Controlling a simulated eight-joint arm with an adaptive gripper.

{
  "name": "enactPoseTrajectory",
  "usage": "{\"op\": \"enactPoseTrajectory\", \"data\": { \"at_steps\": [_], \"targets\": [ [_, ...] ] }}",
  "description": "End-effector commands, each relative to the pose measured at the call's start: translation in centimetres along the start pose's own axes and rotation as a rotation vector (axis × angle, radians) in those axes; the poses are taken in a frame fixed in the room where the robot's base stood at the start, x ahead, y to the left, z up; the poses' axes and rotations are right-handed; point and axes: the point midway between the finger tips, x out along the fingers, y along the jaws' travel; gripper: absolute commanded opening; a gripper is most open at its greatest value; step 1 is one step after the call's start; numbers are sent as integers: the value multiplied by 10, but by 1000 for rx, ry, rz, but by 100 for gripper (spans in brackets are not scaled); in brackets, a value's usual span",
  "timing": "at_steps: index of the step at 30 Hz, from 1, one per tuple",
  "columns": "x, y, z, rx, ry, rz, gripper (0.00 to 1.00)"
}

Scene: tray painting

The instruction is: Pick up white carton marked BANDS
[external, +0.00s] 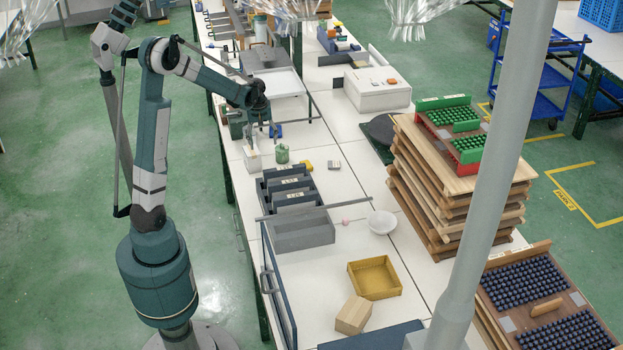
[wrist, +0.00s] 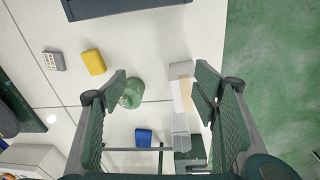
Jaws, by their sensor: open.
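A white carton (external: 252,159) stands on the white table by its left edge, below my gripper (external: 262,126). In the wrist view the carton (wrist: 180,74) is white with a tan patch and lies between the fingers, nearer the right one. I cannot read a BANDS mark on it. My gripper (wrist: 162,88) is open and empty, above the carton and apart from it. A green round jar (wrist: 132,92) shows beside the left finger, partly covered by it; it also shows right of the carton in the external view (external: 282,154).
A yellow block (wrist: 94,62), a small grey item (wrist: 53,61) and a blue block (wrist: 143,135) lie nearby. A clear-looking piece (wrist: 180,132) is close to the carton. Dark bins (external: 287,184) stand in front. The table's edge drops to green floor (wrist: 260,60).

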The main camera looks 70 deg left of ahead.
Motion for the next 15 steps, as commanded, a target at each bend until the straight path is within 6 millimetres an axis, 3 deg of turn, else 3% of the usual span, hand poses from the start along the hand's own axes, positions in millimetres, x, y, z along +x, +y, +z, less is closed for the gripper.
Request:
{"op": "enactPoseTrajectory", "data": {
  "at_steps": [7,15],
  "targets": [
    [42,-32,-50,-135,-35,-36,60],
    [74,-58,-81,-230,-60,-61,60]
  ]
}}
